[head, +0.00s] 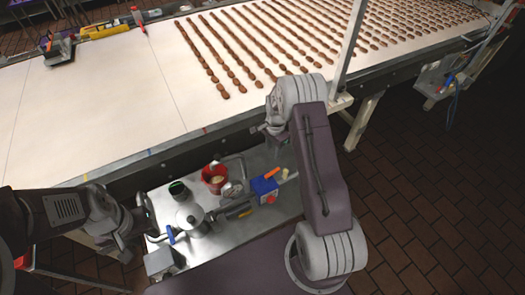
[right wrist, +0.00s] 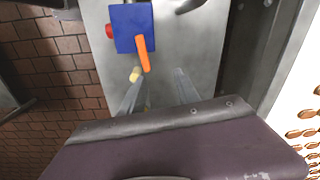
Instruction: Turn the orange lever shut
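The blue valve box (head: 262,187) stands on the metal shelf in the head view, with its orange lever (head: 272,173) on the far side. In the right wrist view the blue box (right wrist: 131,25) is at the top, and the orange lever (right wrist: 143,54) points down the picture from it. My right gripper (right wrist: 158,92) is open and empty, apart from the lever; in the head view it is partly hidden by my arm (head: 275,130). My left gripper (head: 146,212) is at the left end of the shelf; its finger gap is not clear.
A red knob (right wrist: 109,31) sits on the box's side. A red cup (head: 215,180), a gauge (head: 233,190), a dark-topped jar (head: 179,190) and a metal pot (head: 192,218) crowd the shelf. The conveyor (head: 110,110) with rows of brown biscuits runs behind.

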